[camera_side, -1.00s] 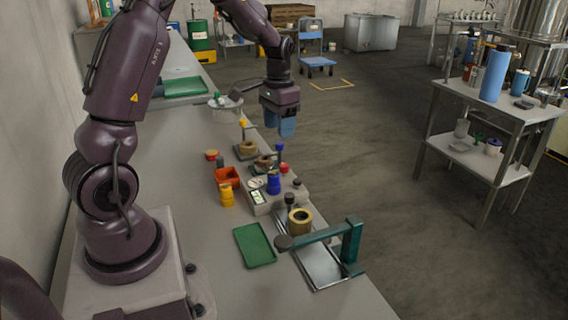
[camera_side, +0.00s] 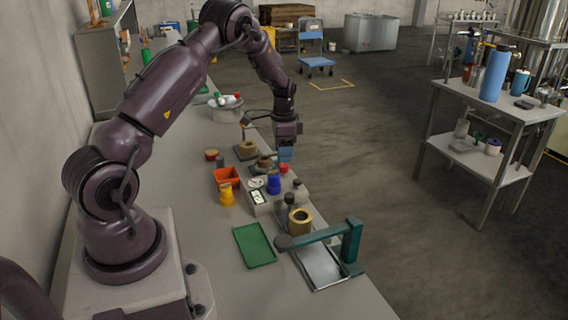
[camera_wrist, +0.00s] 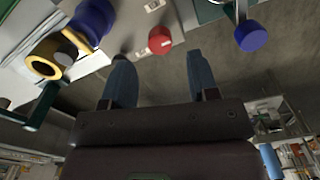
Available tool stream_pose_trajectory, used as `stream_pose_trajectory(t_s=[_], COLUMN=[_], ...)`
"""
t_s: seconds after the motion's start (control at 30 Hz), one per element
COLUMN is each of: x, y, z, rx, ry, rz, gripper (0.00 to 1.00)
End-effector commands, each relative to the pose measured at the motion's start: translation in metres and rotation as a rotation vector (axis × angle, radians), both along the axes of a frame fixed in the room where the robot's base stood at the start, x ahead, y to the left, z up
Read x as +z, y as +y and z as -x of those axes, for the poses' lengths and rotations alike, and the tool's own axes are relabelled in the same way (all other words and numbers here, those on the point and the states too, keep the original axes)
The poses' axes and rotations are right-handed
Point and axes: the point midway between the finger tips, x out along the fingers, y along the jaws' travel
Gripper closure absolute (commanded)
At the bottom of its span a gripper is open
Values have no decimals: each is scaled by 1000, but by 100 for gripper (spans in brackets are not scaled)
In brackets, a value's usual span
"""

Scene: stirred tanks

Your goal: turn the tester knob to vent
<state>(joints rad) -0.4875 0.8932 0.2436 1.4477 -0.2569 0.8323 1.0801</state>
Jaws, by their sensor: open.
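The tester is a pale box (camera_side: 258,199) with a small display, standing on the bench in the side view. A red knob (camera_side: 284,169) shows at its far right end. In the wrist view the red knob (camera_wrist: 160,41) is round with a white mark on its face, beside small labels on the pale box (camera_wrist: 187,12). I cannot read the labels. My gripper (camera_side: 286,154) points down just above the red knob. In the wrist view its two blue fingers (camera_wrist: 160,82) are apart and empty, with the knob beyond the gap and not visibly touched.
A blue cylinder (camera_side: 273,184) stands close to the tester. A brass ring-shaped part (camera_side: 300,221) and a teal arm (camera_side: 352,243) are nearer the camera. A blue-knobbed lever (camera_wrist: 250,36) is close right in the wrist view. An orange bin (camera_side: 227,176) and green tray (camera_side: 254,245) lie left.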

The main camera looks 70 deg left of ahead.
Motion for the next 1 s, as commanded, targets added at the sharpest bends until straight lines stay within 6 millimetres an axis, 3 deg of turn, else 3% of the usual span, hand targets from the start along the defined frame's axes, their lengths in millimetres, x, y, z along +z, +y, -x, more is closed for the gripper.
stream_pose_trajectory(t_s=[0.1, 0.23, 0.67, 0.87, 1.0], x=[-22, -38, -47, -47, -46], y=[0, 0, 0, 0, 0], z=[1, 0, 0, 0, 0], rx=[0, 0, 0, 0, 1], ry=[3, 2, -1, 0, 0], rz=[1, 0, -1, -1, -1], gripper=[46, 46, 46, 92, 95])
